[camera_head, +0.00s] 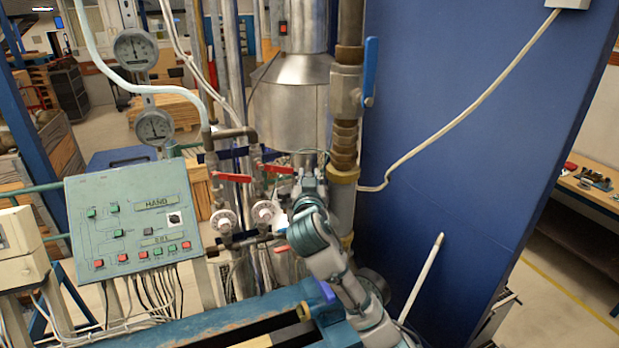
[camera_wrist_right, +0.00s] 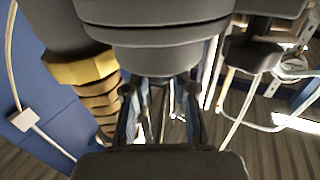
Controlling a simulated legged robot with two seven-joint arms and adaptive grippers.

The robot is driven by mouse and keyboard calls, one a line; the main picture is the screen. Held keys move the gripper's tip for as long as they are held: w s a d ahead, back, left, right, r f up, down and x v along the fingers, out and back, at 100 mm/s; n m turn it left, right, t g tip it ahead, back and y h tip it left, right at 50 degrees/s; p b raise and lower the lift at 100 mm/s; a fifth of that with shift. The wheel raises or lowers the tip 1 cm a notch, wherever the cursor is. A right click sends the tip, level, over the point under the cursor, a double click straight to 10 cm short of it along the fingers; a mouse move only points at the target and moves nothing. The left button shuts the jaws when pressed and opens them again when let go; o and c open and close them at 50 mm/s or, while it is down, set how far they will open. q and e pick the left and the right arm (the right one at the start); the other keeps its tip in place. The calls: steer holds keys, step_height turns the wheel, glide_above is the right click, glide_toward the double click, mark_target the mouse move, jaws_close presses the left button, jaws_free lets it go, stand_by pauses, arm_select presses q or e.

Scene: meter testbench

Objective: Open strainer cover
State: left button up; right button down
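My right arm rises from the lower right in the head view, and my right gripper (camera_head: 308,165) is at its top end, in front of the pipes and just left of the brass pipe fittings (camera_head: 345,160). In the right wrist view its two fingers (camera_wrist_right: 158,115) stand apart, with a gap between them and nothing clearly held. The brass fittings also show in the wrist view (camera_wrist_right: 98,95), left of the fingers. A silver metal vessel (camera_head: 290,110) with a conical shoulder stands above the gripper. I cannot tell which part is the strainer cover. My left gripper is not in view.
A blue-handled valve (camera_head: 369,70) is on the vertical pipe beside a large blue panel (camera_head: 450,150). Red-handled valves (camera_head: 232,177) and round white dials (camera_head: 223,220) sit left of the gripper. A green control box (camera_head: 135,220) stands further left.

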steer(key=shift+a+r, duration=0.1)
steer(key=w+r+g, duration=0.1)
steer(key=n+g, duration=0.1)
steer(key=g, duration=0.1)
steer(key=shift+w+a+r, duration=0.3)
steer(key=shift+w+r, duration=0.05)
steer(key=shift+r, duration=0.05)
steer(key=shift+w+a+r+n+g, duration=0.15)
steer(key=shift+w+r+n+g, duration=0.15)
steer(key=shift+w+g, duration=0.45)
steer(key=shift+w+a+r+n+g, duration=0.15)
steer(key=shift+w+r+n+g, duration=0.2)
steer(key=shift+g, duration=0.6)
steer(key=shift+w+h, duration=0.15)
steer(key=shift+h, duration=0.15)
